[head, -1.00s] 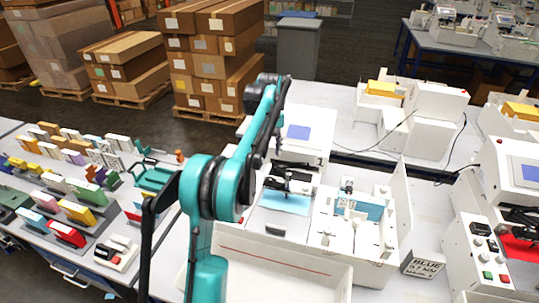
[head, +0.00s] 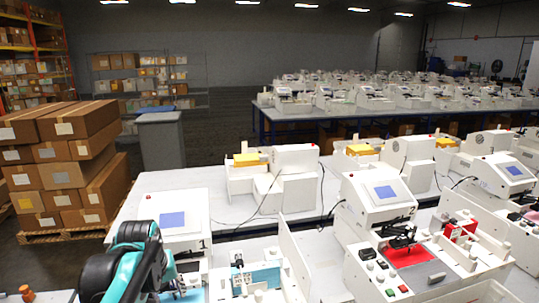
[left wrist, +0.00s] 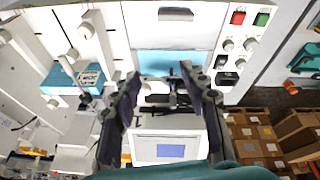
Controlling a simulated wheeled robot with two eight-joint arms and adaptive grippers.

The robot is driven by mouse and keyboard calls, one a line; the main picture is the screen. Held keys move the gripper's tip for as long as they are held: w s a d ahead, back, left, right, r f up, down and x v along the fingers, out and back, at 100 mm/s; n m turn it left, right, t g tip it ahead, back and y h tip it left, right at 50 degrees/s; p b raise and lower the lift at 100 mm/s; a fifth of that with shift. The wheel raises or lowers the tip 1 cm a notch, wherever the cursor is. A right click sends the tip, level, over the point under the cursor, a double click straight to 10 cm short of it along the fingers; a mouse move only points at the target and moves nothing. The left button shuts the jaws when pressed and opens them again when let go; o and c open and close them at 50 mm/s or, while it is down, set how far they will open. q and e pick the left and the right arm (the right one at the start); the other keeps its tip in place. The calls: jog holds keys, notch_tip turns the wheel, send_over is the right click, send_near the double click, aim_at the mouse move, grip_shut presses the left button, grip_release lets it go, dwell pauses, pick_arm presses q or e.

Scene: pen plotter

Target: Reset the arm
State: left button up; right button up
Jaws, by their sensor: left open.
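My left arm shows as teal and black links at the lower left of the head view; its fingertips are not clear there. In the left wrist view my left gripper (left wrist: 160,75) is open, its two dark fingers apart. Between and beyond them is the white plotter marked 1 (head: 184,218), with a blue screen (left wrist: 171,151), a black pen carriage (left wrist: 166,98) and a light-blue sheet (left wrist: 165,64). I see nothing held between the fingers. Contact with the plotter cannot be told. My right gripper is in neither view.
A second plotter with a red sheet (head: 408,256) stands to the right. White machines with yellow parts (head: 247,159) stand behind. Stacked cartons (head: 62,175) and a grey bin (head: 160,145) are at the left. A light-blue block (left wrist: 62,80) sits beside the plotter bed.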

pick_arm(q)
jog(key=s+d+f+m+t+b, duration=0.1)
jog(key=s+d+f+m+b, duration=0.1)
jog(key=s+f, duration=0.5)
jog(key=s+d+f+m+t+b, duration=0.2)
jog(key=s+d+f, duration=0.3)
jog(key=s+f, duration=0.3)
jog(key=shift+s+d+f+m+t+h+b, duration=0.25)
jog(key=shift+m+b, duration=0.25)
jog(key=shift+b, duration=0.3)
dwell(0.4)
